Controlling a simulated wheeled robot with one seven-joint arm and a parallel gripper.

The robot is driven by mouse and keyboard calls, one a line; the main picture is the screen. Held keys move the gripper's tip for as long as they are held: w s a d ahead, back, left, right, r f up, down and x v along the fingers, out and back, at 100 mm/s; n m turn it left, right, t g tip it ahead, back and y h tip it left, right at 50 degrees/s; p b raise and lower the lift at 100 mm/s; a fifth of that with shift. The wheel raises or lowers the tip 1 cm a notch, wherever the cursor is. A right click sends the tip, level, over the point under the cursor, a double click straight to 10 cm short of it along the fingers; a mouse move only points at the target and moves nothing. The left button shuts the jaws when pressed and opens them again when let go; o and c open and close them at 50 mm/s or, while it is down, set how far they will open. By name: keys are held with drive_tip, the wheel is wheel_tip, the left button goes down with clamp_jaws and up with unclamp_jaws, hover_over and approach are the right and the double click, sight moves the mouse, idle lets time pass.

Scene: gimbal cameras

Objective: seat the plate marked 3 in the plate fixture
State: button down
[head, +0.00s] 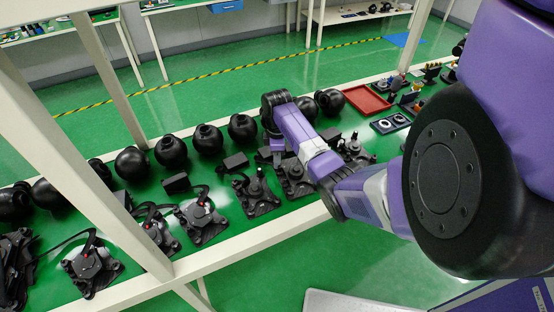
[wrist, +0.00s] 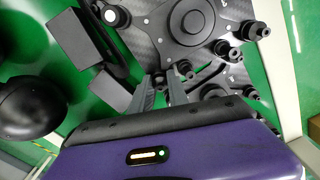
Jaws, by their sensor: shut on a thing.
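In the wrist view, my gripper (wrist: 167,85) has its two grey fingers at the near edge of a dark carbon-patterned plate (wrist: 145,38). It is shut on this plate, though the exact contact is hard to see. The plate carries a round black hub and several black posts. I cannot read a clear 3 on it. In the head view, my gripper (head: 278,150) points down among the black assemblies on the bench, and its fingers are hidden. I cannot tell which of the black assemblies is the plate fixture.
Several black spheres (head: 170,151) line the back of the green bench. Black assemblies (head: 203,221) stand along its front. Black boxes (wrist: 75,50) and a sphere (wrist: 30,108) are left of my gripper. A red tray (head: 367,100) lies farther right. A pale post (head: 90,165) crosses the left side.

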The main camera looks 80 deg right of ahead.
drive_tip(key=shift+r+p, duration=0.5)
drive_tip(key=shift+r, duration=1.65)
drive_tip(key=s+a, duration=1.7)
drive_tip(key=a, duration=0.5)
drive_tip(key=shift+s, duration=0.25)
idle(0.3)
idle(0.5)
